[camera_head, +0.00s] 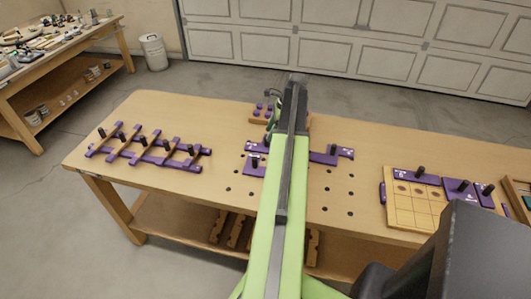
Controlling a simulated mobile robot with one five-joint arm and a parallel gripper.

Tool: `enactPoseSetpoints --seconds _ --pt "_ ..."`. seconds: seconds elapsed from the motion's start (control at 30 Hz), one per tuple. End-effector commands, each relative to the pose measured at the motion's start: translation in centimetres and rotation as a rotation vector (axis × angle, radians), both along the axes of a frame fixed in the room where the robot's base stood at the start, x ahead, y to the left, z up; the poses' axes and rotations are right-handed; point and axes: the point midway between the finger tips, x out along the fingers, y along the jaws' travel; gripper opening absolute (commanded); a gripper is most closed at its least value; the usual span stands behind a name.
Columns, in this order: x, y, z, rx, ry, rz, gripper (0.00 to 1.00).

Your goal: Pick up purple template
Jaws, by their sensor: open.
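Several purple pieces lie on the wooden bench, and I cannot tell which one is the purple template. A purple piece with black knobs (342,151) lies mid-bench; my arm crosses in front of it and hides its middle. Another purple part (249,170) shows just left of my arm. A long purple piece (183,163) with wooden crossbars and black knobs lies on the left. Purple plates (415,178) with black knobs lie on the right. My gripper (271,122) is at the far end of my arm, over the back of the bench, open and mostly hidden.
The bench (330,230) has a grid of holes at its middle. A wooden block with purple pegs (259,116) is at the back, beside my gripper. A light wooden board (412,208) lies on the right. A cluttered second bench (95,38) and a bucket (154,52) stand back left.

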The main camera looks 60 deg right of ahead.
Motion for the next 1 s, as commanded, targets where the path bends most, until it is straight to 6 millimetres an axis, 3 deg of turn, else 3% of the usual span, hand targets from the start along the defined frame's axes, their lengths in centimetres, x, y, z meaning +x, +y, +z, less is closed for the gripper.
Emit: enactPoseSetpoints --seconds 0.23,0.5,0.87,1.0 --pt "0.6 0.8 -4.6 -0.001 0.0 0.002 0.47" --pt "0.9 0.9 -4.6 0.0 0.0 0.001 0.47" --pt "0.8 0.9 -4.6 0.0 0.0 0.0 0.01" --pt "0.8 0.9 -4.6 0.0 0.0 0.0 0.0"
